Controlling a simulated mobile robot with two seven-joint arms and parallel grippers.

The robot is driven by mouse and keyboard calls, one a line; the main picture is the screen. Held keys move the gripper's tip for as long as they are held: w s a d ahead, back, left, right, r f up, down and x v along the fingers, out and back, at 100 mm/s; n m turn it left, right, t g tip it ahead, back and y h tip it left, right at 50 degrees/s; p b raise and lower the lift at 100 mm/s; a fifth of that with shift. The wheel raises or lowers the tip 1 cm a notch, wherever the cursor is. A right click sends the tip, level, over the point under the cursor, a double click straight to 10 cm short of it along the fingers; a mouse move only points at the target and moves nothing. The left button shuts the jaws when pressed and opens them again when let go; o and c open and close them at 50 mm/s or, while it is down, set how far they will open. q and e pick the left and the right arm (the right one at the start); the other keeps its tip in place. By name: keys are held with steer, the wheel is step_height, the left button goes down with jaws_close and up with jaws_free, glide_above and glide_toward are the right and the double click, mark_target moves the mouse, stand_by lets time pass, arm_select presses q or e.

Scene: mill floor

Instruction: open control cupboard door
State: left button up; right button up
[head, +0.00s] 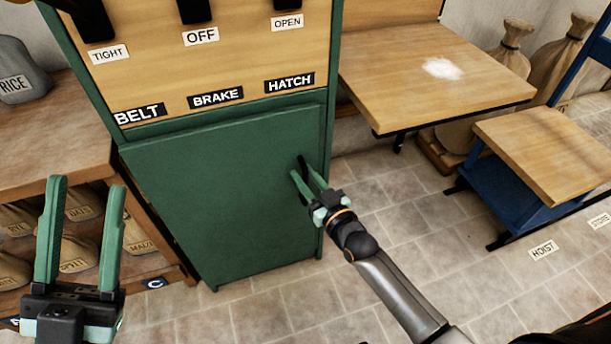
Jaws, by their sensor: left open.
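The control cupboard's green door (215,190) fills the lower front of the cupboard, below a wooden panel. A dark upright handle (302,162) sits near the door's right edge, partly hidden by my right gripper. My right gripper (301,168) is at this handle, one finger on each side of it. Its fingers are apart, but I cannot tell whether they press on the handle. My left gripper (86,186) is open and empty at the lower left, in front of the shelf and away from the door.
The wooden panel (180,60) bears black levers above BELT, BRAKE and HATCH labels. A wooden shelf (50,130) with sacks stands at the left. A table (440,90) and a blue-framed hoist platform (545,150) stand at the right.

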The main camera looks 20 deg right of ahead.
jaws_close()
stand_by(1.1)
